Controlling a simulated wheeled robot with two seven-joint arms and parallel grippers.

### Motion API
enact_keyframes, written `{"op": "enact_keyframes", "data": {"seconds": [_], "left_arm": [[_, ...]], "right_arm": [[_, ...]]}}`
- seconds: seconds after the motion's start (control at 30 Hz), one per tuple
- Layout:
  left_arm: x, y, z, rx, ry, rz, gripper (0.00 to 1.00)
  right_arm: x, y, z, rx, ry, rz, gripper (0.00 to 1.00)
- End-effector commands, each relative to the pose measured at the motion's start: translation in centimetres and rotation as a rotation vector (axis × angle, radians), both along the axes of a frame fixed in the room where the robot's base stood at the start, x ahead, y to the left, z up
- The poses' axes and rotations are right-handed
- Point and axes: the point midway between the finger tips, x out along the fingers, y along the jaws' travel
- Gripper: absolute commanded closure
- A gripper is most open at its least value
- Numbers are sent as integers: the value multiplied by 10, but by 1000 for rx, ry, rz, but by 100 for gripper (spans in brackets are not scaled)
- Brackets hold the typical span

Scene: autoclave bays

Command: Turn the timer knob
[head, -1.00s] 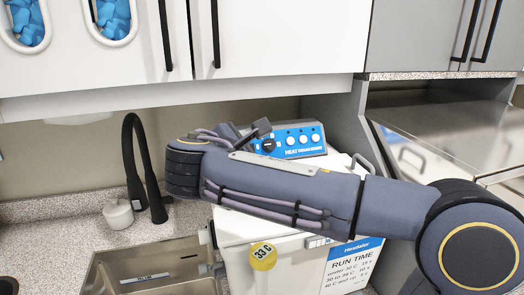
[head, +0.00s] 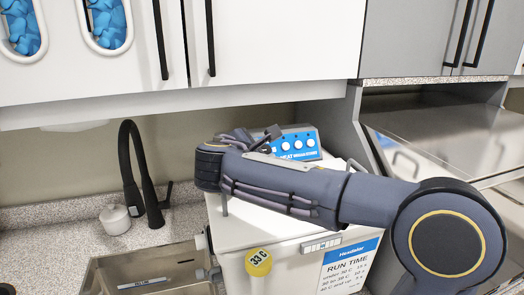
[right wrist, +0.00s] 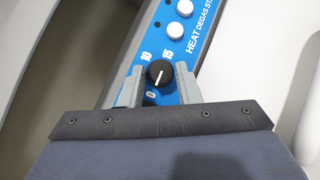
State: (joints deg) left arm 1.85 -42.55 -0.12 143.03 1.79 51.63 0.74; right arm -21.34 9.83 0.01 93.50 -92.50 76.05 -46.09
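The timer knob (right wrist: 160,73) is black and round with a white line across its face. It sits on a blue panel (right wrist: 187,62), near the printed marks 0, 10 and 15. My right gripper (right wrist: 159,80) has one finger on each side of the knob in the right wrist view. Narrow gaps seem to show between fingers and knob, so the fingers look open around it. In the head view my right gripper (head: 268,136) covers the left end of the blue panel (head: 300,143) and hides the knob. My left gripper is not in view.
A sink (head: 140,272) and black faucet (head: 130,165) are on the left. White cabinets (head: 125,70) hang above. White buttons (right wrist: 176,30) line the panel beside the knob.

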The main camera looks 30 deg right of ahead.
Motion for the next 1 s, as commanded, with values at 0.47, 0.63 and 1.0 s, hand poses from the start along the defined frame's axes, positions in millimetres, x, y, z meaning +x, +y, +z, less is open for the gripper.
{"op": "enact_keyframes", "data": {"seconds": [0.47, 0.63, 1.0], "left_arm": [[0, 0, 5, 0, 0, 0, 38], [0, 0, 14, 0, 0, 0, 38], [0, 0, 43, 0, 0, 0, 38]], "right_arm": [[0, 0, 2, 30, -6, -21, 95], [1, 0, 4, 102, -22, -69, 95], [4, -1, 9, 356, -82, -240, 95]]}}
